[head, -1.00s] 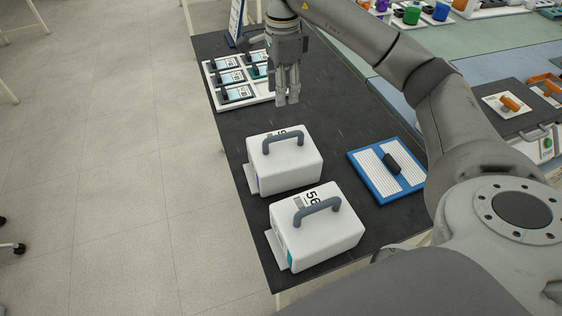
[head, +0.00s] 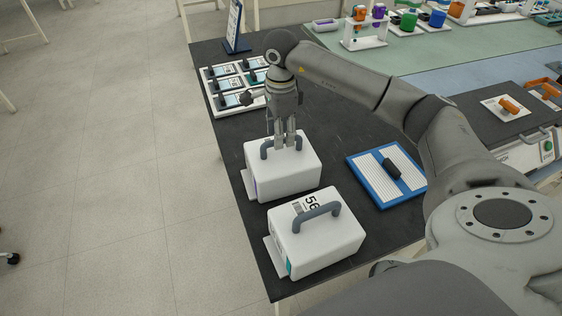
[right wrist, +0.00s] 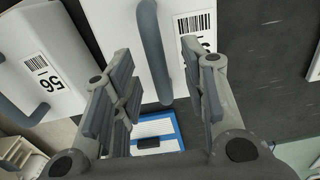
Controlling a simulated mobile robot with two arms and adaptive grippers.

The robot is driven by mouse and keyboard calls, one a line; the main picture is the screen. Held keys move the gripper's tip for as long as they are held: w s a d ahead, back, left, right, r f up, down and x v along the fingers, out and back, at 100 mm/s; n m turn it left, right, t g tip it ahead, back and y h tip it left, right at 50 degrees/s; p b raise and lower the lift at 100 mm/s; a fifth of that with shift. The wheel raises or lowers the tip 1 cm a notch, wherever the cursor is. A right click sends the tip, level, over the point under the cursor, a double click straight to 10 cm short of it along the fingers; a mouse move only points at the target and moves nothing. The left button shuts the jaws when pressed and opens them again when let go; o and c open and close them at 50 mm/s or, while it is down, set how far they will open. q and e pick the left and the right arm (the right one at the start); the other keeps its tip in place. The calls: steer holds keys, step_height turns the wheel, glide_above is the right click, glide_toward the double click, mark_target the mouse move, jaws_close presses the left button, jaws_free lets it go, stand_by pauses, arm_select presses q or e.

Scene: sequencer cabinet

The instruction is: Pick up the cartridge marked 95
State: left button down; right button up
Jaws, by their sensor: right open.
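Two white cartridges with grey handles stand on the black bench top. The farther cartridge (head: 290,178) has its number hidden behind my gripper in the head view and only partly visible in the right wrist view, where this cartridge (right wrist: 105,35) fills the upper middle. The nearer cartridge (head: 325,245) is marked 56; it is at the left in the wrist view (right wrist: 30,65). My right gripper (head: 285,147) is open, pointing down at the farther cartridge's handle (head: 267,150). In the wrist view the handle (right wrist: 155,50) runs between the open fingers. My left gripper is out of view.
A blue-framed tray with a dark handle (head: 365,168) lies right of the cartridges. A white rack (head: 216,107) of small labelled units and an upright sign (head: 235,28) stand behind. Bare black bench top (head: 335,135) lies between rack and tray.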

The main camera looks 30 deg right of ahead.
mark_target(278, 160)
steer(key=shift+s+f+p, duration=0.1)
steer(key=shift+f+p, duration=0.4)
steer(key=shift+f, duration=1.2)
jaws_close()
steer(key=shift+r, duration=0.15)
